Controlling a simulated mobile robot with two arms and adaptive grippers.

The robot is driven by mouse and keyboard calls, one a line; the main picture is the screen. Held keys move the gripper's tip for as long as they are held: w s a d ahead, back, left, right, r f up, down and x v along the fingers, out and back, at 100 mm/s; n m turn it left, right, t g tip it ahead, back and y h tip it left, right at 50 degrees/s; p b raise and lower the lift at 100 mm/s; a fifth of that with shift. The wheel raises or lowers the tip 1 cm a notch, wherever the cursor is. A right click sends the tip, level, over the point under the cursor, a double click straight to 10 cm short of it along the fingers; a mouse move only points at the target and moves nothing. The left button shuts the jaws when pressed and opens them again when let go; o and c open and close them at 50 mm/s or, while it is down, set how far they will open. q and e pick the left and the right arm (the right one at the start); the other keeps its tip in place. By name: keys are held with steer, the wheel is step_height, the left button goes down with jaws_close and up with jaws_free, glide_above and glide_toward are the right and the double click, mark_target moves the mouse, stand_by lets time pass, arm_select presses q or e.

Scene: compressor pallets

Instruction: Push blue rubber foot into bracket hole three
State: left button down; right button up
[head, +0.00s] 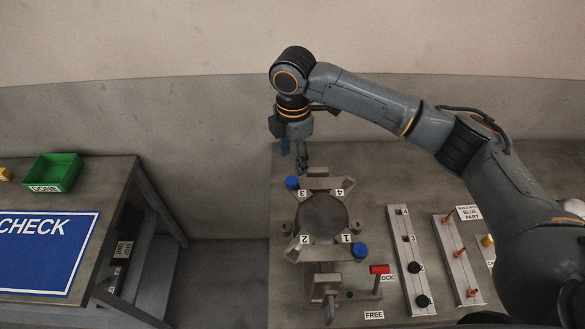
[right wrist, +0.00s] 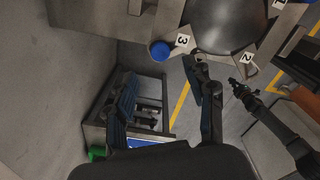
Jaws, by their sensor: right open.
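A blue rubber foot (head: 292,182) sits at the bracket corner labelled 3, and also shows in the right wrist view (right wrist: 160,51). I cannot tell how deep it sits. A second blue foot (head: 360,250) is at corner 1. The grey four-armed bracket (head: 318,184) surrounds a dark round compressor (head: 322,217). My right gripper (head: 294,158) is open, fingers down, above and behind corner 3. In the right wrist view its fingers (right wrist: 162,90) are apart with nothing between them.
A clamp (head: 325,285) and red-handled lever (head: 380,269) stand in front of the bracket. To the right are a rail (head: 408,265) with black feet and another rail (head: 459,262) with reddish pegs. A left table holds a green DONE bin (head: 52,173) and blue CHECK mat (head: 45,250); a gap separates the tables.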

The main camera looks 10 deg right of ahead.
step_height(320, 180, up, 5)
steer(key=shift+r, duration=0.15)
steer(key=shift+s, duration=0.1)
stand_by(0.5)
